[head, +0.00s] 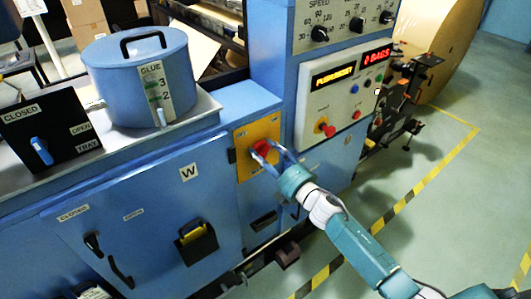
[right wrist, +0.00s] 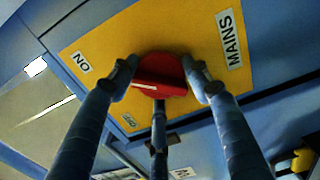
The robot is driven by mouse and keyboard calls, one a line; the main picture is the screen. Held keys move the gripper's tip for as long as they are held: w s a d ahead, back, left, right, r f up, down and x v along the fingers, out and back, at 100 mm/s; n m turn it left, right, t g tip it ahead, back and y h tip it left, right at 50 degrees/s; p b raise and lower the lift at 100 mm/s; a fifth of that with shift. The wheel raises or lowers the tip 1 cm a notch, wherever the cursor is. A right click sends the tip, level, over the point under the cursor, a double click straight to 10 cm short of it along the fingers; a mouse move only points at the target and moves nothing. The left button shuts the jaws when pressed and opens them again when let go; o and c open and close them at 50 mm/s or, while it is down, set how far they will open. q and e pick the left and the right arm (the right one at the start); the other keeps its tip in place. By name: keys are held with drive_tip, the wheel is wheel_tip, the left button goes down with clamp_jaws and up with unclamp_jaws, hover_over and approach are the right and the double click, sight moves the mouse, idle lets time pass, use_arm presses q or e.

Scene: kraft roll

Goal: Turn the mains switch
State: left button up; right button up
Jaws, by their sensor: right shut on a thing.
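The mains switch is a red knob (head: 262,148) on a yellow plate (head: 244,165) on the front of the blue machine. In the right wrist view the red knob (right wrist: 160,72) sits on the yellow plate (right wrist: 120,47), which carries the labels "MAINS" and "NO", and a third small label. My right gripper (head: 266,150) is at the knob, and in the right wrist view its fingers (right wrist: 160,78) are shut on the knob from both sides. A pale mark shows on the knob's face. My left gripper is not in view.
A control panel (head: 333,98) with lit displays and a red button stands right of the switch. A blue glue pot (head: 135,80) sits on the machine's top at left. A handle lever (head: 120,272) and a black-and-yellow latch (head: 195,240) are on the front. Open floor lies right.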

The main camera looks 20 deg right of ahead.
drive_tip(key=shift+s+a+f+m, duration=0.2)
drive_tip(key=shift+a+f+m, duration=0.15)
drive_tip(key=shift+a, duration=0.1)
idle(0.4)
drive_tip(key=o, duration=1.2)
drive_tip(key=shift+w+a, duration=0.1)
drive_tip(key=shift+a, duration=0.05)
drive_tip(key=shift+c, duration=0.2)
drive_tip(key=shift+r, duration=0.25)
drive_tip(key=shift+r, duration=0.1)
drive_tip(key=v, duration=1.2)
